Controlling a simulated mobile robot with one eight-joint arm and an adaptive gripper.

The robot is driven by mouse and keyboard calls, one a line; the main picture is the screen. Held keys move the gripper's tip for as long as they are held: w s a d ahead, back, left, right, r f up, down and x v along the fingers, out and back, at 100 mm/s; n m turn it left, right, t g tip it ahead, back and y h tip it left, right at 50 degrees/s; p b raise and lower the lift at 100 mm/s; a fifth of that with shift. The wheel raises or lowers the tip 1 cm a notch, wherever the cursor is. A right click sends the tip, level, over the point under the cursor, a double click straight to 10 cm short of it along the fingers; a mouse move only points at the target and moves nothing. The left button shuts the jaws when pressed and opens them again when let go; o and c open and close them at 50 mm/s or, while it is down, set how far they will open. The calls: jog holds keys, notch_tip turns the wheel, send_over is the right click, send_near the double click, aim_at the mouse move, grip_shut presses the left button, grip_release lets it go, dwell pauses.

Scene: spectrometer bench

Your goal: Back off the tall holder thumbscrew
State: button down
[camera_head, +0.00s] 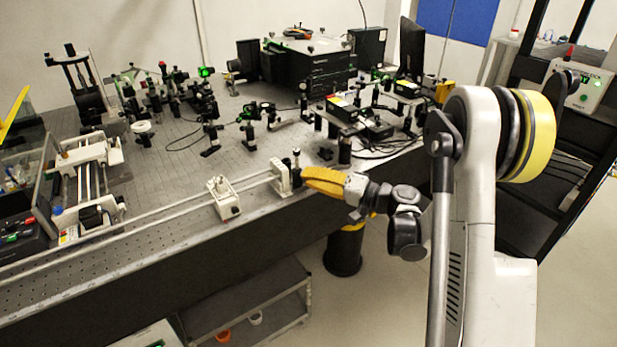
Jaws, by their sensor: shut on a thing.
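The tall holder (280,176) is a white upright block on the rail along the bench's front edge, in the middle of the head view. A small dark knob (296,154) shows just above and to the right of it. My gripper (307,178) has yellow fingers and reaches in from the right. Its fingertips are close together at the right face of the tall holder, around the thumbscrew there. The fingers hide most of the thumbscrew, so its thread and any gap to the holder cannot be seen.
A shorter white holder (225,200) with knobs stands left on the same rail (150,220). Optical mounts and a black instrument box (312,62) fill the bench behind. A low cart (250,305) stands below the front edge. Floor at the right front is clear.

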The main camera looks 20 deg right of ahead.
jog(key=c, duration=1.4)
grip_release()
jog(key=shift+s+d, duration=0.1)
jog(key=shift+d, duration=0.05)
jog(key=v, duration=0.7)
jog(key=shift+s+d, duration=0.25)
jog(key=shift+d, duration=0.05)
